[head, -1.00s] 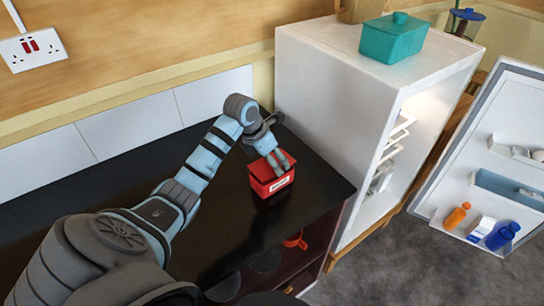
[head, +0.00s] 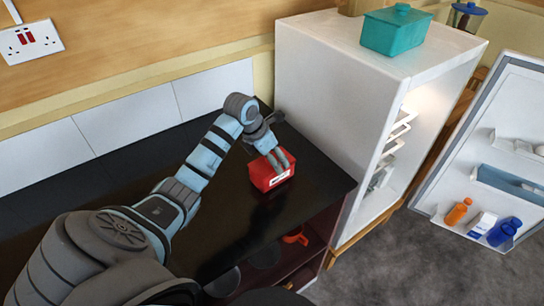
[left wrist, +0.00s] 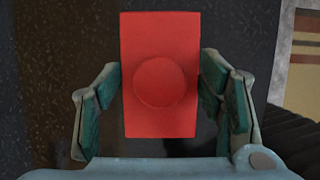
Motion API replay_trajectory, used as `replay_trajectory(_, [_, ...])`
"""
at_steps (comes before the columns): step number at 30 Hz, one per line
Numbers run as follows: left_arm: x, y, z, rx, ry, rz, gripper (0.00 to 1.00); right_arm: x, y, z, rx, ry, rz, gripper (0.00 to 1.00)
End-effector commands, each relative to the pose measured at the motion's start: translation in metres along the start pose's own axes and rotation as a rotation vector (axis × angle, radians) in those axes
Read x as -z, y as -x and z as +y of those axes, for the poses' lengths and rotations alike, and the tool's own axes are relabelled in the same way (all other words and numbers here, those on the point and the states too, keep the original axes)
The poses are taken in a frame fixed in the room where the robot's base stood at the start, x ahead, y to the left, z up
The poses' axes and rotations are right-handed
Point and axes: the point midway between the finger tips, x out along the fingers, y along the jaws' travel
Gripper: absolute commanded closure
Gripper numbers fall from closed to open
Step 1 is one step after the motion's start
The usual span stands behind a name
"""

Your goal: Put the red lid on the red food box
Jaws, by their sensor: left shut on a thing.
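The red food box (head: 274,182) with a white label stands upright on the black counter. My left gripper (head: 278,160) reaches down over its top, with its fingers pointing at the box. In the left wrist view the red lid (left wrist: 160,35), rectangular with a round knob, lies between the fingers of my left gripper (left wrist: 160,80), which is shut on it. The lid appears to rest on or very close to the box top; the fingers partly hide the seam. From above, the lid covers the box. My right gripper is not in view.
The black counter (head: 110,200) is otherwise clear. A white fridge (head: 320,90) stands right of it, its door (head: 500,130) open, with a teal lidded box (head: 394,32) on top. Orange and dark items sit on the shelf below the counter.

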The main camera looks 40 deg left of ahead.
Motion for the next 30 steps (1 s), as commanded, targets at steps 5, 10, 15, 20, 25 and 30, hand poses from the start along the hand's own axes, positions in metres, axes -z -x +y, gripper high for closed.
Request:
replay_trajectory(5, [0.001,-0.002,0.000,0.000,0.000,0.000,0.59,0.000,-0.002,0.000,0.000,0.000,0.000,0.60])
replay_trajectory(10, [0.001,-0.003,0.000,0.000,0.000,0.000,0.33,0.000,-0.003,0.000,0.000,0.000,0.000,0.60])
replay_trajectory(15, [0.001,-0.003,0.000,0.000,0.000,0.000,0.14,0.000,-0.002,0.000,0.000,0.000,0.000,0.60])
replay_trajectory(20, [0.001,-0.003,0.000,0.000,0.000,0.000,0.14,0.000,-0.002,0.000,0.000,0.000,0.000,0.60])
replay_trajectory(25, [0.001,0.002,0.000,0.000,0.000,0.000,0.14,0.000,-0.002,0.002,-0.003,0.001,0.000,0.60])
replay_trajectory(30, [0.000,0.036,0.001,-0.004,-0.003,-0.003,0.14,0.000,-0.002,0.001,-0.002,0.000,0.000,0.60])
